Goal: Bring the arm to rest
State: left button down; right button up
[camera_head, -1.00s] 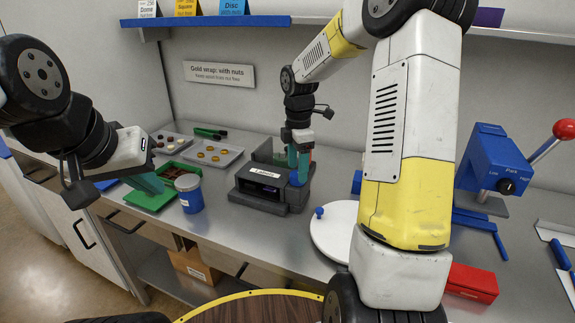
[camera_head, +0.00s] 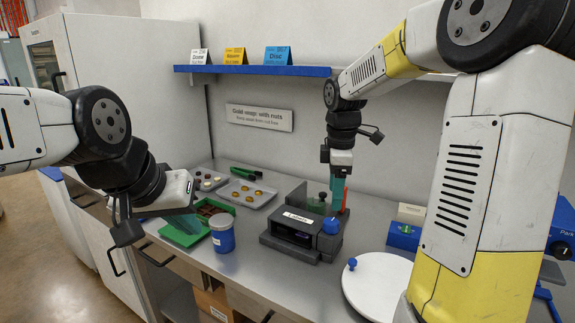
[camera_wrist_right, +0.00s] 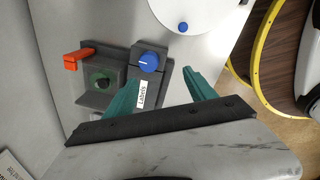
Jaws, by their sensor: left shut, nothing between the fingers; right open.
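My right arm comes in from the right in the head view. Its gripper (camera_head: 338,200) points down above the dark grey label machine (camera_head: 287,239), by its blue knob (camera_head: 331,226). In the right wrist view the teal fingers are apart, with nothing between them (camera_wrist_right: 160,78); the machine's "Labels" sign (camera_wrist_right: 141,94) shows between them. My left gripper (camera_head: 186,224) is shut and empty. It hangs above or in front of the green tray (camera_head: 188,238) at the left; whether it touches the tray cannot be told.
A blue tub (camera_head: 222,237) stands between the green tray and the label machine. Metal trays (camera_head: 262,200) with sweets lie behind. A white round turntable (camera_head: 378,288) is at the front right. A blue shelf (camera_head: 225,70) with cards runs above the counter.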

jog(key=s+a+r+m+t+y, duration=0.1)
jog(key=s+r+m+t, duration=0.1)
jog(key=s+m, duration=0.6)
jog(key=s+r+m+t+y, duration=0.1)
jog(key=s+r+m+t, duration=0.2)
jog(key=s+m, duration=0.4)
jog(key=s, duration=0.5)
jog(key=shift+a+r+m, duration=0.15)
jog(key=shift+a+m, duration=0.25)
